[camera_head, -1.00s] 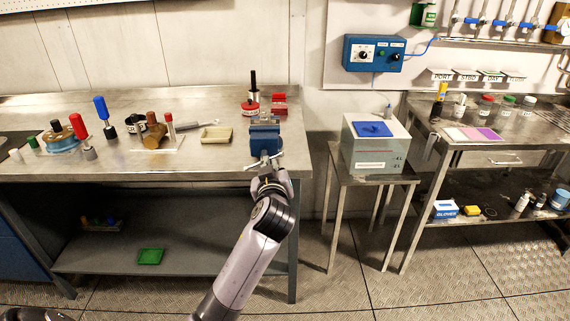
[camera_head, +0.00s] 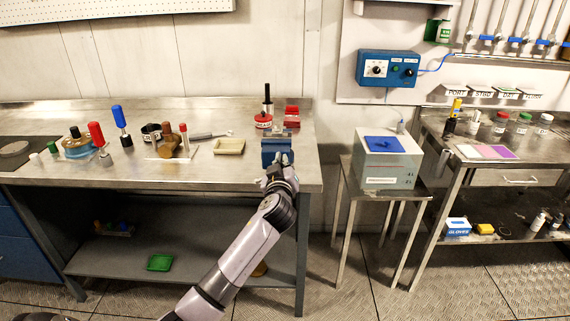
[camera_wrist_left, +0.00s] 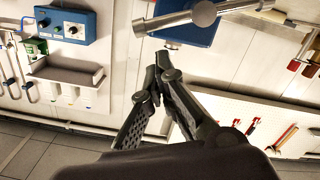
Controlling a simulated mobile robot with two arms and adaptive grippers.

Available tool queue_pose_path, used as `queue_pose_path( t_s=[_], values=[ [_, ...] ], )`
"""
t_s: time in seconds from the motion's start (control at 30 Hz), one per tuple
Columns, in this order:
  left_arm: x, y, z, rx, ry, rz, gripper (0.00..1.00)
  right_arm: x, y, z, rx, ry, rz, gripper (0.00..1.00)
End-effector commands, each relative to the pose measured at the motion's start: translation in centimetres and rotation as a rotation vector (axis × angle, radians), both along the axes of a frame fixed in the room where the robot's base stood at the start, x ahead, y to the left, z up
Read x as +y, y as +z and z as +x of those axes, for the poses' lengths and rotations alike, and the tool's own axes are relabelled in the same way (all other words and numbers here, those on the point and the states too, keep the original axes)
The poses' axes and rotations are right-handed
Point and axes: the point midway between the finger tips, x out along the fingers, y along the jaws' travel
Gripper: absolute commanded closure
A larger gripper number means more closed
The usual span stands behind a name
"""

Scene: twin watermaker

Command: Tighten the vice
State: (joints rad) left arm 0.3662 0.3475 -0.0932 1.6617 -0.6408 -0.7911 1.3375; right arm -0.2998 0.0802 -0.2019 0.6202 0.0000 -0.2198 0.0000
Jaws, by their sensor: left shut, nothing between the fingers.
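The blue vice (camera_head: 277,152) is mounted at the front right edge of the steel workbench (camera_head: 228,176). My left gripper (camera_head: 279,178) is just below its front and hides most of the handle in the head view. In the left wrist view, the blue vice body (camera_wrist_left: 187,34) is at the top, with its steel handle bar (camera_wrist_left: 165,22) running across it. My left gripper (camera_wrist_left: 160,62) is shut and empty, its fingertips just below the bar; I cannot tell whether they touch it. My right gripper is not in view.
A grey box (camera_head: 388,162) stands on a small table to the right. The lower shelf (camera_head: 200,258) is below.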

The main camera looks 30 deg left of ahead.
Motion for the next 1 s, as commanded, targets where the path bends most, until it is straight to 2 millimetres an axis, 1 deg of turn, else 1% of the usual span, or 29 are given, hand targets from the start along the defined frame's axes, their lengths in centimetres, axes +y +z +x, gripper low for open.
queue_pose_path(
  t_s=[0.1,0.2,0.6,0.73,1.0],
  values=[
    [-0.3,-0.8,0.4,-0.001,0.001,0.002,1.0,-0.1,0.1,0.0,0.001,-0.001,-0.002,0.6],
    [-0.4,-1.2,0.6,-0.003,0.0,0.002,1.0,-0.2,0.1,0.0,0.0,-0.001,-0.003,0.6],
    [-0.5,-1.4,0.6,0.003,0.001,0.01,1.0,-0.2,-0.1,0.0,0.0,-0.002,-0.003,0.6],
    [-0.9,-1.8,0.9,0.044,0.001,0.077,1.0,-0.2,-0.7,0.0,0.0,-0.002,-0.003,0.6],
    [-1.8,-2.8,1.4,0.17,-0.001,0.281,1.0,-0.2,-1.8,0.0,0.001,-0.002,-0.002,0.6]
  ],
)
